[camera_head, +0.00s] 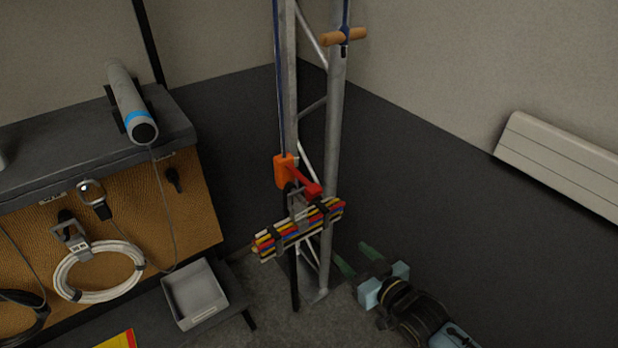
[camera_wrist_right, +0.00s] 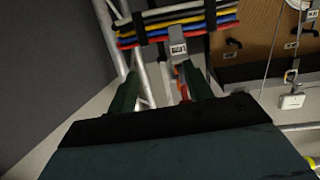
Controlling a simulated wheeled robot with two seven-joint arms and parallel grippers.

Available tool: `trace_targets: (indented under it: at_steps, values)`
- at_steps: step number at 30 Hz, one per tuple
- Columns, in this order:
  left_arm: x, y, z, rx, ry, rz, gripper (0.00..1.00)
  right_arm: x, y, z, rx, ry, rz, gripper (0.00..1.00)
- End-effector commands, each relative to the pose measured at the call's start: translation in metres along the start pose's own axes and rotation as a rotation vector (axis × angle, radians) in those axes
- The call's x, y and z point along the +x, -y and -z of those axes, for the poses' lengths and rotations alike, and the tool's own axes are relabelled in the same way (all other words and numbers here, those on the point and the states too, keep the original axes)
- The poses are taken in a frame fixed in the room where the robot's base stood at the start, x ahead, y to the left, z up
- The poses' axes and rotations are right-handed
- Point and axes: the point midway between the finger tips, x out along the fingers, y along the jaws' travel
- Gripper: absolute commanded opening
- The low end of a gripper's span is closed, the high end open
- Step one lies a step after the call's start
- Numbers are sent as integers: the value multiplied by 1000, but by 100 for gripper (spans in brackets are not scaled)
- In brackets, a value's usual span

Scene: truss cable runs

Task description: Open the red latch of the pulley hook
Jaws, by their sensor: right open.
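The orange pulley block (camera_head: 283,173) hangs on a blue rope in front of the metal truss. Its red latch (camera_head: 304,182) slants down to the right from the block, just above a bundle of coloured cables (camera_head: 298,229). My right gripper (camera_head: 358,259) is open, with green fingers spread and nothing between them, to the right of and lower than the latch and apart from it. In the right wrist view a small red piece, likely the latch, (camera_wrist_right: 183,85) shows beyond the gripper, near one finger. The hook is partly hidden by the cables. My left gripper is out of view.
The truss (camera_head: 334,130) stands in the corner, with a wooden handle (camera_head: 345,37) on a rope above. A bench (camera_head: 60,150) with a grey cylinder (camera_head: 130,100) is at left. A grey bin (camera_head: 194,294) sits low. Free floor lies between bin and truss.

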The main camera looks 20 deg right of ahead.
Motion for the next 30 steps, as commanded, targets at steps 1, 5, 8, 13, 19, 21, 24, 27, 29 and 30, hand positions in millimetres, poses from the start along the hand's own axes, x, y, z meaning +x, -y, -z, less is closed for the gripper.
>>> trace_targets:
  at_steps: [1,5,8,13,19,21,24,27,29,30]
  values:
    - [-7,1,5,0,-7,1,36,-4,6,37,-2,-63,22,51]
    - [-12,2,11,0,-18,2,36,-12,17,94,-1,-172,62,51]
    - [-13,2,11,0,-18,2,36,-16,21,114,1,-211,77,51]
    - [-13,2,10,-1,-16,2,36,-4,24,122,2,-224,81,51]
    - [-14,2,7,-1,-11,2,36,31,26,130,1,-224,81,51]
    - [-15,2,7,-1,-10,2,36,45,27,133,0,-224,80,51]
    - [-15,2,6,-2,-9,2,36,65,29,138,0,-223,80,51]
    - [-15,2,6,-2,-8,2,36,82,30,141,0,-222,80,51]
    - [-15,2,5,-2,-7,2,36,91,32,143,0,-221,81,51]
    - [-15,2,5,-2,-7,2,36,96,32,144,0,-221,80,51]
